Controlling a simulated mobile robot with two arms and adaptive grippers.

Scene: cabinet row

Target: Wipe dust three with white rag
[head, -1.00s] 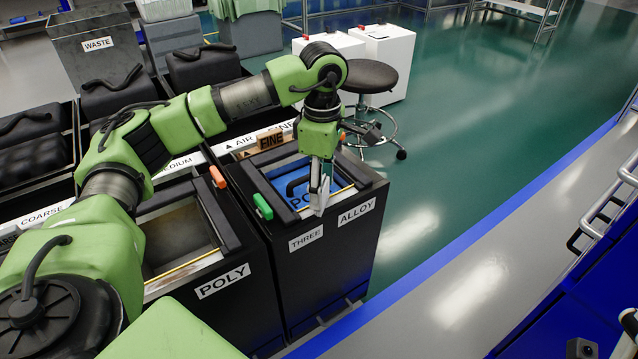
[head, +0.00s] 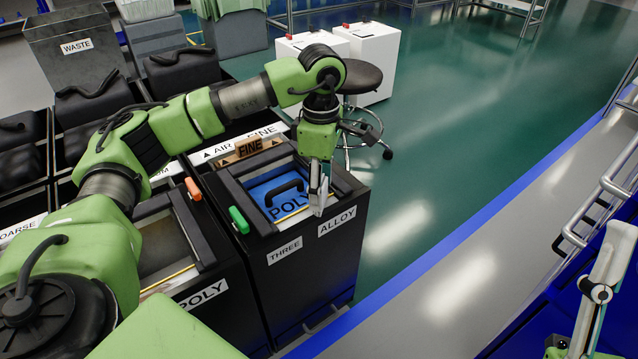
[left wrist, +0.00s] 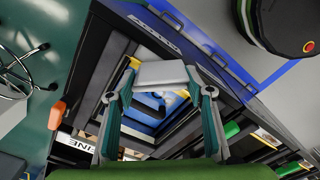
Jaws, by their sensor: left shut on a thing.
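My left gripper (head: 318,190) is above the front edge of the black cabinet labelled THREE (head: 285,250) and ALLOY. It is shut on a small pale grey-white piece, the white rag (left wrist: 162,74), which shows between the fingertips in the left wrist view. Inside the cabinet's open top lies a blue panel (head: 272,190) with a black handle and POLY lettering. I cannot make out the dust clearly; the gripper hides part of the front rim. Part of my right arm shows at the lower right; whether its gripper is open is unclear.
A cabinet labelled POLY (head: 203,293) stands just left. A round stool (head: 358,78) and white boxes (head: 364,60) stand behind.

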